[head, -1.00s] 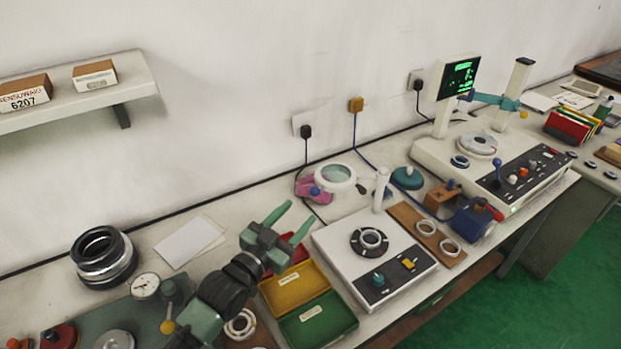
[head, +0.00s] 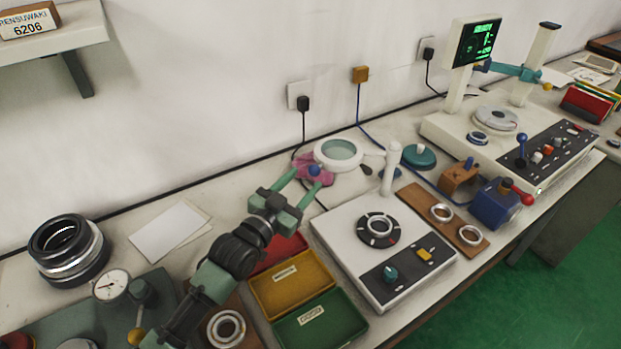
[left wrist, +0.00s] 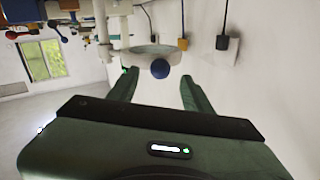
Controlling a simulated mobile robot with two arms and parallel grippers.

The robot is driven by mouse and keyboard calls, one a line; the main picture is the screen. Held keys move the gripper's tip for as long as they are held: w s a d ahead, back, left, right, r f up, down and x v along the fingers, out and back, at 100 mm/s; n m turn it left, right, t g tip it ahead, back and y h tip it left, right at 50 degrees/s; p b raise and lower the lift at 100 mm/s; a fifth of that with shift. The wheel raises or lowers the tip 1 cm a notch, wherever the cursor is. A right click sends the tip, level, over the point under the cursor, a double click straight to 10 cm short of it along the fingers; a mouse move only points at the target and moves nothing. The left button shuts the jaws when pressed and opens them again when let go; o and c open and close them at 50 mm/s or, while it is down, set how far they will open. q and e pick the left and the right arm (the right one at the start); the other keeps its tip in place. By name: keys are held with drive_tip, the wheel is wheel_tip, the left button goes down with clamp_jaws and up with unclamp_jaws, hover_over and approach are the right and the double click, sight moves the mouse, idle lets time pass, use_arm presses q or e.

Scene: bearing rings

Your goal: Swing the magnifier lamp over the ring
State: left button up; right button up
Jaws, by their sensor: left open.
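The magnifier lamp (head: 339,153) has a white round head with a glass lens and a blue knob (head: 314,170) on its near side. Its head is off to the upper left of the white post (head: 391,168) on the white tester. A metal ring (head: 378,227) sits on the tester's dark round plate. My left gripper (head: 304,182) is open, its fingertips close to the blue knob. In the left wrist view the knob (left wrist: 160,68) shows just beyond and between the two fingertips; contact cannot be told. My right gripper is not in view.
A pink cloth (head: 318,168) lies under the lamp head. A wooden board (head: 443,222) with two rings and a blue block (head: 497,204) stand right of the tester (head: 345,250). The wall is close behind.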

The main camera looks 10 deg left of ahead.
sight(311, 174)
use_arm(q)
drive_tip(key=b+x, duration=0.1)
drive_tip(key=x, duration=0.3)
drive_tip(key=shift+w, duration=0.1)
clamp_jaws()
idle(1.4)
